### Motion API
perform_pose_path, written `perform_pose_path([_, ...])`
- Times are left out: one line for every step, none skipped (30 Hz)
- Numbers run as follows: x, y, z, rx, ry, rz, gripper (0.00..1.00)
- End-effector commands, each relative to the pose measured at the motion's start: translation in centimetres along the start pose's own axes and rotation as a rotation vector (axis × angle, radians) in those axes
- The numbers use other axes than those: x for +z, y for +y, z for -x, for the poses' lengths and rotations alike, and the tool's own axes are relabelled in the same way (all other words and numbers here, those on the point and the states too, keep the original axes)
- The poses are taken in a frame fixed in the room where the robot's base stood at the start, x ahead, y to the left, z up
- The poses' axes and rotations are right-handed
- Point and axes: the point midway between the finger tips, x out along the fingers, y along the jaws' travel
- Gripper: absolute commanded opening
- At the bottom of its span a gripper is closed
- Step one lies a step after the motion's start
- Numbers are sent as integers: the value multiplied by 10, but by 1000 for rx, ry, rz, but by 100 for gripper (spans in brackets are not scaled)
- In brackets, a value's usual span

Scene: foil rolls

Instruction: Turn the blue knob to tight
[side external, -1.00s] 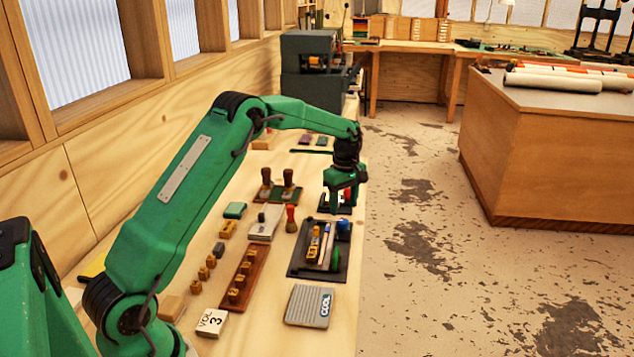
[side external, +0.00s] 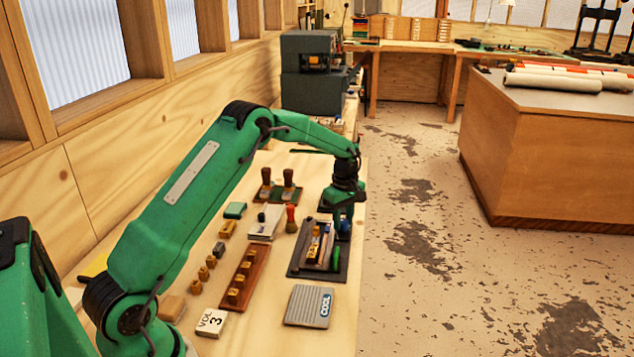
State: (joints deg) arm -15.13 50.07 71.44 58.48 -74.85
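The blue knob (side external: 345,227) is at the far right corner of a dark tray-like base (side external: 300,272) on the bench. Only a little of it shows, because my gripper (side external: 343,222) is right over it, pointing down. The fingers reach to about the knob's height. I cannot tell whether they touch it or how far apart they are. A yellow-orange piece (side external: 314,248), a pale bar and a green piece (side external: 336,257) also sit on the dark base. Any marking for tight is too small to see.
A red-handled stamp (side external: 291,217) stands just left of the base. Two brown-handled tools (side external: 266,181) stand behind it. A grey box (side external: 309,306) lies in front, and a brown rack of small yellow blocks (side external: 249,277) is at left. The bench's right edge is close by.

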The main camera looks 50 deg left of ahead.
Motion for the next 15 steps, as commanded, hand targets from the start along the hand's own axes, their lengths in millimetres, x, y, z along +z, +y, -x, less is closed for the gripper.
perform_pose_path([0,0,0,-1,0,0,11])
perform_pose_path([0,0,0,-1,0,0,8])
perform_pose_path([0,0,0,-1,0,0,8])
perform_pose_path([0,0,0,-1,0,0,8])
perform_pose_path([0,0,0,-1,0,-1,7])
perform_pose_path([0,0,0,-1,0,-2,7])
perform_pose_path([0,0,0,-1,0,-3,7])
perform_pose_path([0,0,0,-1,0,-6,7])
perform_pose_path([0,0,0,-1,0,-10,7])
perform_pose_path([0,0,0,-1,0,-14,7])
perform_pose_path([0,0,1,-1,0,-20,7])
perform_pose_path([0,0,1,-1,0,-29,7])
perform_pose_path([0,0,1,-1,0,-37,7])
perform_pose_path([0,0,1,-1,0,-46,7])
perform_pose_path([0,0,1,-1,0,-61,7])
